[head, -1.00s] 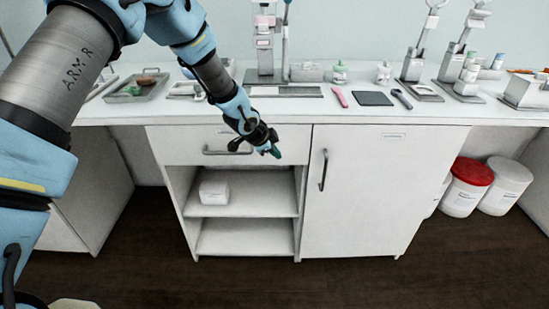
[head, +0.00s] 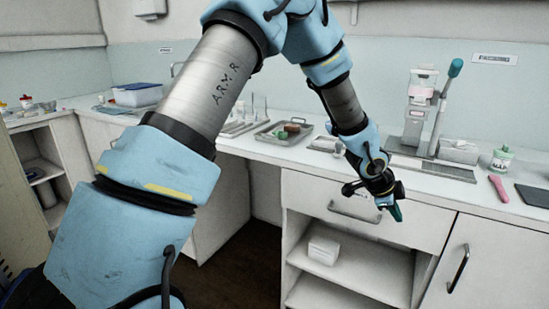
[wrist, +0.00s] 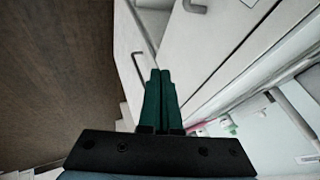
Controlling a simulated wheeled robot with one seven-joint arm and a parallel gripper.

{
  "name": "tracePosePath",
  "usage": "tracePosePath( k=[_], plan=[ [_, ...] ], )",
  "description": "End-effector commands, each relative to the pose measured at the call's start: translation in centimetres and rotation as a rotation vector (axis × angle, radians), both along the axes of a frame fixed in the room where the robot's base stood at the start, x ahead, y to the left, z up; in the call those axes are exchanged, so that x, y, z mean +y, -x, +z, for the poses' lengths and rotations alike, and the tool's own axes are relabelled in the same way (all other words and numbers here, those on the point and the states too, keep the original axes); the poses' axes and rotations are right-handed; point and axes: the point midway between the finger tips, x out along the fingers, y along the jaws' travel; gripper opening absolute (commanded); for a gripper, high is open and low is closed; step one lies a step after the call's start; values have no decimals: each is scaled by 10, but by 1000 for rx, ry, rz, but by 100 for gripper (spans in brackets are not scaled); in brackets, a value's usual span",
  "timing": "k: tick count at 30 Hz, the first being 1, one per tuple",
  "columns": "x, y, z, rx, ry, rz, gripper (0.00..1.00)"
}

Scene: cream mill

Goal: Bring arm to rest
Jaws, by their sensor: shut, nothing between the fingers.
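My gripper (head: 396,211) hangs at the end of my bent arm, in front of the white drawer of the counter unit, in the head view. Its green fingers point down and lie together, with nothing between them. In the wrist view the two green fingers (wrist: 160,98) are side by side and shut. My blue and grey arm fills the left and middle of the head view.
The drawer (head: 364,208) with its handle is close behind my gripper. Below is an open shelf with a white box (head: 323,250). The counter holds a metal tray (head: 284,133), a press-like device (head: 422,118), a lidded jar (head: 501,159) and a pink tool (head: 498,188).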

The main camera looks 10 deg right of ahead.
Motion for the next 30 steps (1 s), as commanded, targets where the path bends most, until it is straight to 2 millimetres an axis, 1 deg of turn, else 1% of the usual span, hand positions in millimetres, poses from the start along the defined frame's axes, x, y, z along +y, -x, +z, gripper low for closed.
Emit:
tracePosePath(
  k=[2,4,5,7,8,9,11,12,14,15,16,17,18,19,20,21,23,24,27,30],
  plan=[
    [8,-8,2,4,-8,29,0],
    [26,-22,5,13,-27,92,0],
    [38,-31,7,20,-39,133,0],
    [73,-53,13,42,-70,253,0],
    [91,-63,15,54,-84,313,0],
    [117,-76,19,73,-104,402,0],
    [159,-92,25,104,-132,542,0],
    [187,-100,29,128,-147,637,0],
    [230,-108,35,167,-168,783,0],
    [259,-111,39,195,-178,884,0],
    [281,-112,43,217,-183,961,0],
    [303,-112,46,240,-190,1041,0],
    [332,-109,50,274,-194,1147,0],
    [353,-105,53,301,-196,1229,0],
    [373,-101,56,330,-196,1311,0],
    [399,-93,60,370,-193,1418,0],
    [433,-78,64,429,-186,1568,0],
    [451,-67,66,469,-179,1660,0],
    [485,-42,71,559,-155,1850,0],
    [503,-25,73,619,-136,1965,0]
  ],
)
